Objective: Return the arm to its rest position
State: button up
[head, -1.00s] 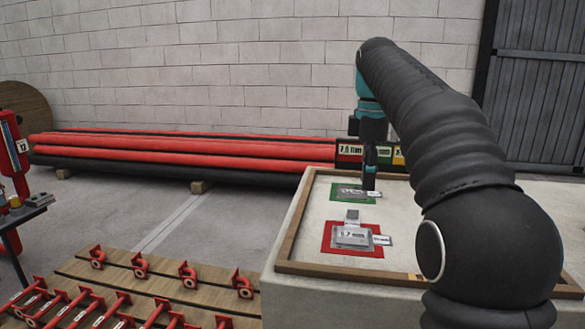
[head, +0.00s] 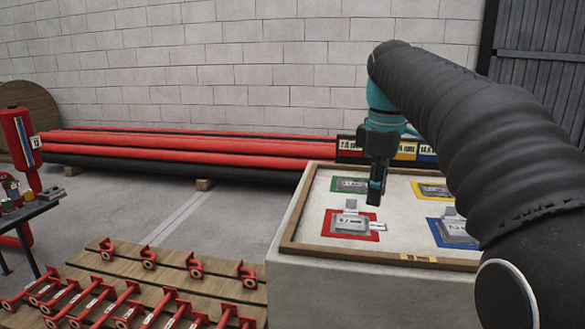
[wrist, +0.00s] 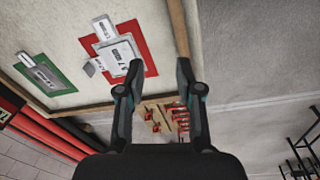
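My gripper (head: 376,192) hangs above the wood-edged tray top (head: 305,215) in the head view, close to the red square. In the wrist view its two fingers (wrist: 160,75) stand apart with nothing between them, over the tray's wooden edge. A metal plate piece (head: 352,223) lies on the red square, and another (head: 350,186) lies on the green square. Both also show in the wrist view, on red (wrist: 118,52) and on green (wrist: 40,72). My dark arm fills the right of the head view and hides part of the tray.
A yellow square (head: 432,190) and a blue square (head: 450,232) with metal pieces lie at the tray's right. Red and black pipes (head: 190,155) lie along the wall. A wooden pallet with red brackets (head: 150,275) stands left of the tray's block. Grey floor (head: 120,210) is open between.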

jog(key=s+f+m+t, duration=0.4)
jog(key=s+f+m, duration=0.8)
jog(key=s+f, duration=0.7)
jog(key=s, duration=0.4)
jog(key=shift+f+m+t, duration=0.2)
jog(key=shift+m+t, duration=0.1)
jog(key=shift+m, duration=0.1)
